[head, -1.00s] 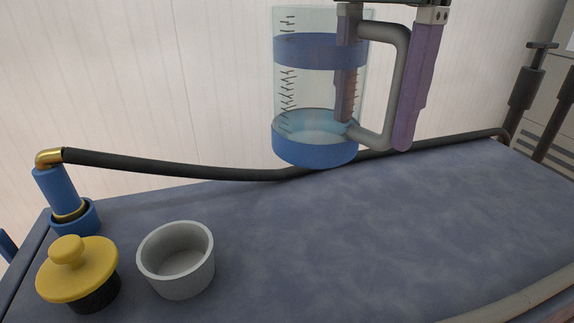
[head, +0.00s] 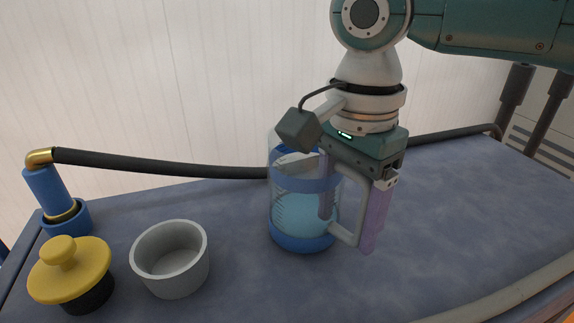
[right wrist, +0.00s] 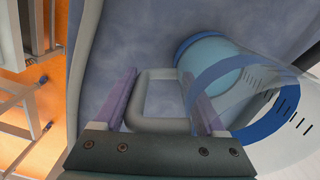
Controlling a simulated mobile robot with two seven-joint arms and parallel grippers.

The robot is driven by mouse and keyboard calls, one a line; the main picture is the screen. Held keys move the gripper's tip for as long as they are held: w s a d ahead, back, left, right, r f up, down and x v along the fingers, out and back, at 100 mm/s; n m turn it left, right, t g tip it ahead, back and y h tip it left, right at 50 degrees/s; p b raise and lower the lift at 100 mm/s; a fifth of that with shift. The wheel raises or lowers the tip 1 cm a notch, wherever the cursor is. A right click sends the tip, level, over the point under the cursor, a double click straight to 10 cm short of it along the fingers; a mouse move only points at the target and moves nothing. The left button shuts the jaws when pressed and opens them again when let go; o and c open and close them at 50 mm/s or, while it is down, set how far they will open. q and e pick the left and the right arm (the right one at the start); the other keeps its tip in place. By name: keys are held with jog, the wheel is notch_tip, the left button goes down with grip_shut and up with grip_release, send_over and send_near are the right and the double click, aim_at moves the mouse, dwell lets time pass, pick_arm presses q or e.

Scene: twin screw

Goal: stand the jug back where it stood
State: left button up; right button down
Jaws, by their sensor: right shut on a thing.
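The jug (head: 291,213) is clear, with blue bands at its base and upper part, dark marks and a grey handle (head: 346,234). It is upright over the middle of the blue-grey worktop (head: 440,220), its base at or very near the surface; I cannot tell whether it touches. Pale blue liquid shows inside. My right gripper (head: 350,213) is shut on the handle, with one purple finger on each side. The right wrist view also shows the jug (right wrist: 262,122) and the handle (right wrist: 156,76) between the fingers. My left gripper is not in view.
A grey open bowl (head: 171,260) and a yellow-topped black knob (head: 70,268) are at the front left. A black hose (head: 160,163) runs along the back from a blue fitting (head: 50,190). The worktop right of the jug is clear.

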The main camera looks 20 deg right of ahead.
grip_release()
jog(key=shift+f, duration=0.1)
notch_tip(320, 180, up, 12)
jog(key=shift+w+r, duration=0.15)
dwell(0.5)
